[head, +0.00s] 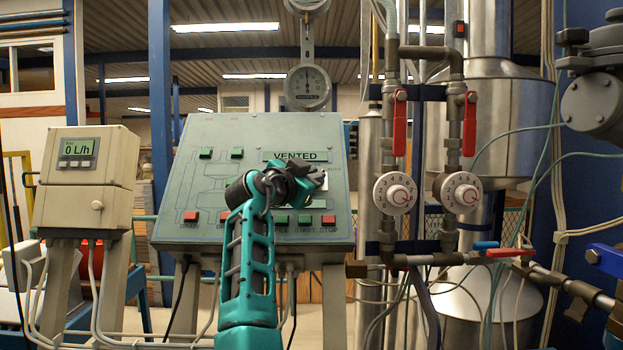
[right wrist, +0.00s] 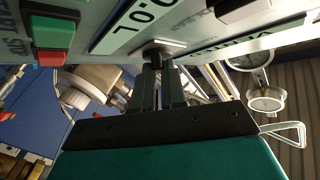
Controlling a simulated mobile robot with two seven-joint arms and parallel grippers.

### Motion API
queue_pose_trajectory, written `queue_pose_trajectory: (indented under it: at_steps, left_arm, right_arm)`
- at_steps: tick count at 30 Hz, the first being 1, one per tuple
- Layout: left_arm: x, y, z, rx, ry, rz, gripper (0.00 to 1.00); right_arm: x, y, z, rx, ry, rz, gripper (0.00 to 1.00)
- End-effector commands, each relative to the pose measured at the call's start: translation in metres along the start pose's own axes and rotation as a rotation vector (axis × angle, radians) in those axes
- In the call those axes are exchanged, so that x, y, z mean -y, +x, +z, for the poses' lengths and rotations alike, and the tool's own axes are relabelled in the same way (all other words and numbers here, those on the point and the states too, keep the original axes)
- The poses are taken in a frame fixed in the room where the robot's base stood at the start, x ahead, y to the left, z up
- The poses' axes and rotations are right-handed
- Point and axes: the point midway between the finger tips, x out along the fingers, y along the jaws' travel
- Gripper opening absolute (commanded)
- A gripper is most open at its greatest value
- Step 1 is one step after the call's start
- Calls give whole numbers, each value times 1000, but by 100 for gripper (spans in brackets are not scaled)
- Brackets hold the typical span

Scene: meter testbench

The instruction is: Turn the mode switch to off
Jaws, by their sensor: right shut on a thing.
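The mode switch (right wrist: 157,57) shows in the right wrist view as a small dark knob on a light plate, on the face of the grey-green control panel (head: 190,170). My right gripper (head: 308,180) is at the panel's right half, just below the VENTED label (head: 300,156). In the right wrist view its two fingers (right wrist: 158,84) are shut on the switch. In the head view my gripper and wrist hide the switch, so its setting cannot be read. My left gripper is not in view.
Red and green buttons (head: 304,219) line the panel's lower edge near my arm. A round gauge (head: 308,87) stands above the panel. Right of it are pipes with red-handled valves (head: 399,125) and white dials (head: 395,193). A flow meter box (head: 85,180) reading 0 L/h stands left.

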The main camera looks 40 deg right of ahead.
Motion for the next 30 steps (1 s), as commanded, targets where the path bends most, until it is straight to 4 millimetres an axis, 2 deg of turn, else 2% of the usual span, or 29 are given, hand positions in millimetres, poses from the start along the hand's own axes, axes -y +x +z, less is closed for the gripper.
queue_pose_trajectory:
  at_steps: [6,18,30]
  left_arm:
    - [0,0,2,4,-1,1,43]
    - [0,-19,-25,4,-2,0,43]
    - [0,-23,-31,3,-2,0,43]
  right_arm:
    - [-4,0,0,-3,-93,-117,0]
    - [-8,2,-5,-3,-300,-373,0]
    - [-12,3,-3,-3,-421,-529,0]
